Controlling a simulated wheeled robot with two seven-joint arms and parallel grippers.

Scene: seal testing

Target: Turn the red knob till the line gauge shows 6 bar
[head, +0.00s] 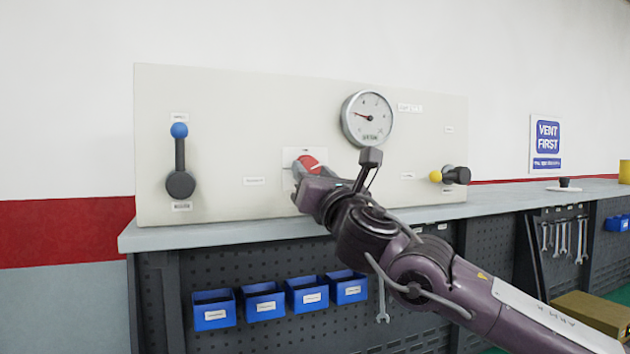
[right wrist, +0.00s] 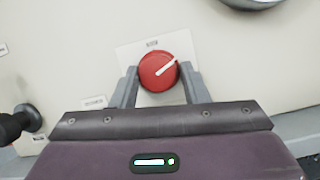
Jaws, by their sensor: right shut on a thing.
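The red knob (head: 309,163) is on the pale panel, below and left of the line gauge. In the right wrist view the knob (right wrist: 158,71) has a white pointer line aimed to the upper right. My right gripper (head: 303,172) is shut on the knob, with one finger on each side of it; it also shows in the right wrist view (right wrist: 160,80). The line gauge (head: 367,118) is a round white dial with a red needle pointing left and slightly up. Its numbers are too small to read. My left gripper is not in view.
A blue-tipped lever (head: 180,160) stands upright at the panel's left. A yellow-tipped handle (head: 450,175) is at its right. The panel (head: 230,110) stands on a grey bench (head: 200,235) with blue bins (head: 213,308) below. A "VENT FIRST" sign (head: 545,143) hangs on the wall.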

